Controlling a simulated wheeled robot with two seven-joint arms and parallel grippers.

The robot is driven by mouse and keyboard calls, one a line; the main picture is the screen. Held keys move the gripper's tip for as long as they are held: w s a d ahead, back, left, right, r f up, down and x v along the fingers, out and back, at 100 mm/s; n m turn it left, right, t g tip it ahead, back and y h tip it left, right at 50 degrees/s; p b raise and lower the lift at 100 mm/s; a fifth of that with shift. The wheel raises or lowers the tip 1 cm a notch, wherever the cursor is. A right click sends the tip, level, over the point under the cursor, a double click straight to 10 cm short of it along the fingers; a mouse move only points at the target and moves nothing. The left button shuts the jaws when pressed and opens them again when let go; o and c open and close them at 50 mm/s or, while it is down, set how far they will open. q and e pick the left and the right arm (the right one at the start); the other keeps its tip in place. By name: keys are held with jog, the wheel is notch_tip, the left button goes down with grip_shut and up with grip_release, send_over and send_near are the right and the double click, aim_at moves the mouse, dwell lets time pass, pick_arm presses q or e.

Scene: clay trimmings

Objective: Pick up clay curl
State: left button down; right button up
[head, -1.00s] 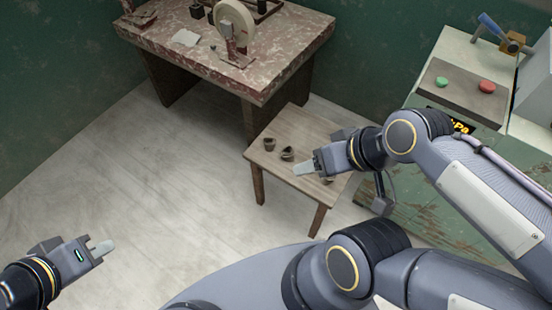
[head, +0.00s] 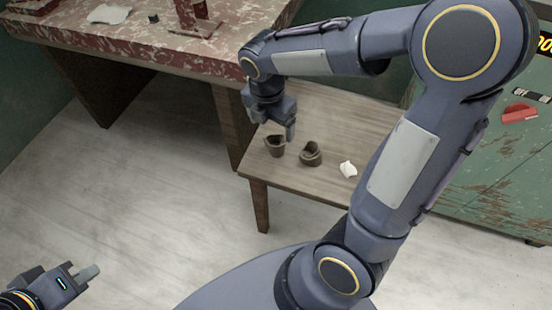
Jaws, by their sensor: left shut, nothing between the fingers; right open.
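Two brown clay curls lie on the small wooden table: the left curl (head: 274,146) near the table's left edge and another curl (head: 311,154) to its right. My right gripper (head: 290,130) is open and points down just above and slightly right of the left curl. Its fingers are seen from the side and I cannot tell whether they touch the curl. My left gripper (head: 88,273) is shut and empty, low at the left over the floor, far from the curls.
A white crumpled piece (head: 348,169) lies on the wooden table (head: 290,181), right of the curls. My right arm hides the table's right part. A red-topped workbench (head: 150,45) stands behind, and a green cabinet (head: 480,165) stands at the right. The floor at left is clear.

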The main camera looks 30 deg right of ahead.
aim_at(275, 139)
jog(key=shift+w+f+n, duration=0.15)
jog(key=shift+f+n, duration=0.15)
jog(key=shift+f, duration=0.4)
jog(key=shift+w+d+f+b, duration=0.1)
jog(key=shift+f+b, duration=0.45)
jog(key=shift+f, duration=0.35)
jog(key=f+b, duration=0.1)
jog(key=f, duration=0.1)
jog(key=d+f+b, duration=0.1)
jog(key=f+b, duration=0.1)
jog(key=f, duration=0.1)
jog(key=shift+w+d+f, duration=0.1)
jog(key=shift+f, duration=0.15)
pick_arm(q)
notch_tip(275, 139, down, 5)
jog(key=shift+r, duration=0.1)
pick_arm(e)
jog(key=c, duration=1.1)
jog(key=shift+r, duration=0.1)
